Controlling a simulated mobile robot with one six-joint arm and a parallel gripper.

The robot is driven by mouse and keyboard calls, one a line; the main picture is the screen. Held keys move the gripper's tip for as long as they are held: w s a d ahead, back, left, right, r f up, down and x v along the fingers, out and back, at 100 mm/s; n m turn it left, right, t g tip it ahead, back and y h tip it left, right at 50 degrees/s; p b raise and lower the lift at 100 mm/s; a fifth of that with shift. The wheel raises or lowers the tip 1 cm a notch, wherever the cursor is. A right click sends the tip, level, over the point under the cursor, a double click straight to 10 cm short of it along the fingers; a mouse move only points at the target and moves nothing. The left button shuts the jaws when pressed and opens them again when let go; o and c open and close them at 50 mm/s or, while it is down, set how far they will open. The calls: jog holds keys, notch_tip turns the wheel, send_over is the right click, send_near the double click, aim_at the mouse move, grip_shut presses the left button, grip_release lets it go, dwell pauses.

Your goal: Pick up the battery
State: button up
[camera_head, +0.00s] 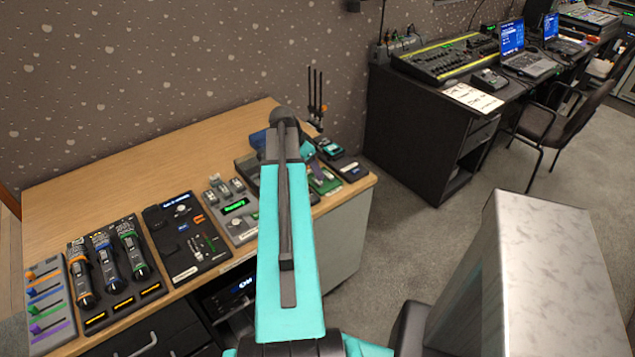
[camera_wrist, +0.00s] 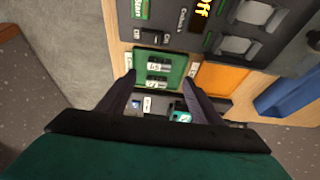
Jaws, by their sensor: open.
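My gripper (camera_wrist: 160,76) is open, with its two dark fingers apart in the wrist view. The green board also shows in the head view (camera_head: 327,184), at the desk's right end, partly hidden by my arm. Nearer my palm in the wrist view is a dark unit with a teal piece (camera_wrist: 180,113), partly hidden by the gripper.
The wooden desk (camera_head: 130,160) holds a fader panel (camera_head: 47,300), a dock with several handheld units (camera_head: 112,262), a black panel (camera_head: 186,238) and a grey unit (camera_head: 236,207). An orange pad (camera_wrist: 222,78) and a blue object (camera_wrist: 287,97) lie beside the green board. The back of the desk is clear.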

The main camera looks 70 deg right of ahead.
aim_at(316, 181)
jog(key=shift+f, duration=0.25)
jog(key=shift+s+d+f, duration=0.1)
jog(key=shift+a+p+x, duration=0.2)
jog(key=shift+p+x, duration=0.8)
jog(key=shift+x, duration=1.5)
jog(key=shift+f, duration=0.1)
jog(key=c, duration=1.1)
jog(key=shift+r, duration=0.2)
jog(key=shift+c, duration=0.2)
